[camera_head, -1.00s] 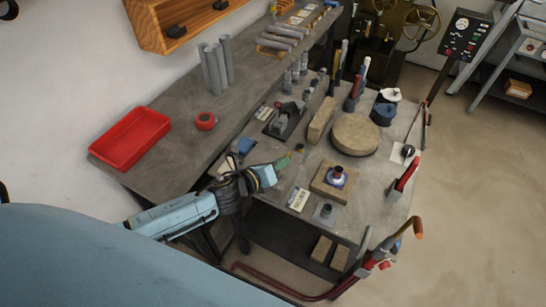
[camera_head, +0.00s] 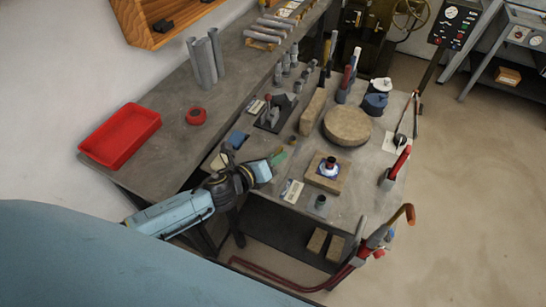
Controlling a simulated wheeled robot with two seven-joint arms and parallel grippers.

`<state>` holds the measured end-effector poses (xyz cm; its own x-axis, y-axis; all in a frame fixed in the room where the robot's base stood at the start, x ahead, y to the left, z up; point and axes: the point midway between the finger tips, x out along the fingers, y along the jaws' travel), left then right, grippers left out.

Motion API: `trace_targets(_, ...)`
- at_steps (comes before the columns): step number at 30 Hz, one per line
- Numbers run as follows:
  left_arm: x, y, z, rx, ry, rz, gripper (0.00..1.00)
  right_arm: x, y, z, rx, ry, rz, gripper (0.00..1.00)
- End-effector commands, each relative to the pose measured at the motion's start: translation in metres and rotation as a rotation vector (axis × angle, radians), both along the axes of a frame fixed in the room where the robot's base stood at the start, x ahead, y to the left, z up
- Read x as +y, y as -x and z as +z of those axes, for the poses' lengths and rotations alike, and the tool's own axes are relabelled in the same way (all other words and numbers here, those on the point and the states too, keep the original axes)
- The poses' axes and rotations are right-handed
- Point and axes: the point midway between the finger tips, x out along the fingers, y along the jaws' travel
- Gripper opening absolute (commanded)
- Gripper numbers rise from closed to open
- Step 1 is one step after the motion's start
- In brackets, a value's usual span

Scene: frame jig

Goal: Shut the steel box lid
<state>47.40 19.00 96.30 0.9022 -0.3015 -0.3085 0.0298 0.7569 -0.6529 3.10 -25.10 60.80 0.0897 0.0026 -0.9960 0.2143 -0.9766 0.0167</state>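I cannot make out a steel box or its lid in this view. My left gripper (camera_head: 272,163) is at the left edge of the front workbench, in from the left on its pale blue arm. It is small here, and I cannot tell whether its fingers are open or shut. A small green thing shows at its tip; I cannot tell whether it is held. My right gripper is not in view.
A red tray (camera_head: 121,136), a red tape roll (camera_head: 196,116) and grey tubes (camera_head: 203,62) stand on the left bench. A round tan block (camera_head: 347,126) and a wooden block with a bottle (camera_head: 326,174) are on the front workbench (camera_head: 345,205).

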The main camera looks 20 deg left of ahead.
Motion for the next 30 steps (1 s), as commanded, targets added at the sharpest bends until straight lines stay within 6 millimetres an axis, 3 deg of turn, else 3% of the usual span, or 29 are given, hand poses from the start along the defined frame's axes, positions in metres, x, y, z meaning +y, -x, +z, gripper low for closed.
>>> trace_targets(8, 0.004, 0.006, 0.002, -0.001, -0.002, 0.001, 0.31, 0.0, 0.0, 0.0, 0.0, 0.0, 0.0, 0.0)
trace_targets(21, 0.027, 0.082, 0.026, 0.003, -0.001, 0.0, 0.31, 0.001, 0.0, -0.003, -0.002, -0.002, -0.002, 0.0)
trace_targets(30, 0.038, 0.115, 0.039, 0.001, 0.0, 0.001, 0.31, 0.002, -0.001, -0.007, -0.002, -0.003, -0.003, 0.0)
